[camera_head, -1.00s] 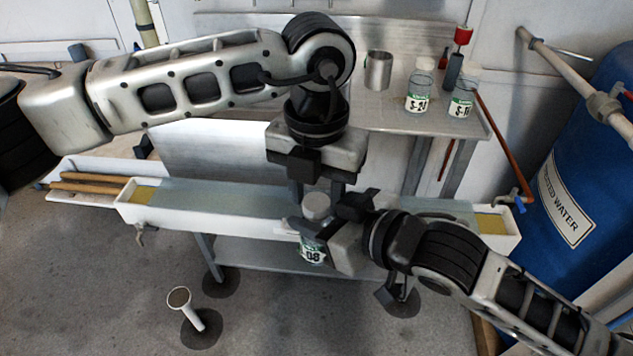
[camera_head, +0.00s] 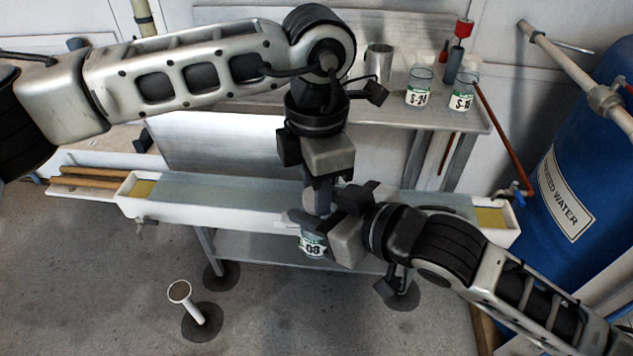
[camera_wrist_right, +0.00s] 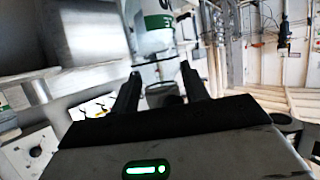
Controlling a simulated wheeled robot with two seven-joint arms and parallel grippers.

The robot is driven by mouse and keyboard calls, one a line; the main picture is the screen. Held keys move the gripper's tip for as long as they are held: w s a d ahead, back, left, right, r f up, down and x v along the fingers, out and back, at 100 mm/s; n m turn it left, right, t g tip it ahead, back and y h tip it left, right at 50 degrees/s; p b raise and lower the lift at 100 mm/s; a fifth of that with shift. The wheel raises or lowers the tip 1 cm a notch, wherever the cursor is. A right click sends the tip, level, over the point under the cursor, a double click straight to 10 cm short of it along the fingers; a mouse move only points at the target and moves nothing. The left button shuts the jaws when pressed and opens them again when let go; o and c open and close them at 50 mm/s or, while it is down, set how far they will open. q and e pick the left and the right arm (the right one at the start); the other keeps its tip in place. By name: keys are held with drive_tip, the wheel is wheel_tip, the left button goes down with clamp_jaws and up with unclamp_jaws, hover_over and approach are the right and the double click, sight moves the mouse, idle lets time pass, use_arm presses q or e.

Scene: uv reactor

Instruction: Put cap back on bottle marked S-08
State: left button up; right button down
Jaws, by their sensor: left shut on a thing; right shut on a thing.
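The bottle marked 08 (camera_head: 313,246) is upright in front of the white trough, with a green-and-white label. My right gripper (camera_head: 318,228) is shut on the bottle from the right. The right wrist view shows the bottle (camera_wrist_right: 152,32) above and beyond the dark fingers (camera_wrist_right: 160,92). My left gripper (camera_head: 319,200) points straight down over the bottle's top, its fingers closed around the grey-white cap. The cap and the bottle's neck are mostly hidden by the two grippers, so I cannot tell how the cap sits on the neck.
The long white trough (camera_head: 215,205) runs behind the bottle. Bottles S-24 (camera_head: 418,96) and another labelled one (camera_head: 461,100) stand on the back table with a metal cup (camera_head: 379,62). A blue water barrel (camera_head: 575,190) is at right.

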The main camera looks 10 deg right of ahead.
use_arm(q)
drive_tip(key=o, duration=1.1)
drive_tip(key=shift+c, duration=0.2)
drive_tip(key=shift+s+r, duration=0.1)
drive_tip(key=shift+r, duration=2.2)
drive_tip(key=c, duration=0.3)
wheel_tip(320, 180, up, 7)
drive_tip(key=n, duration=0.6)
drive_tip(key=shift+r, duration=0.2)
wheel_tip(320, 180, down, 12)
drive_tip(key=shift+f, duration=0.1)
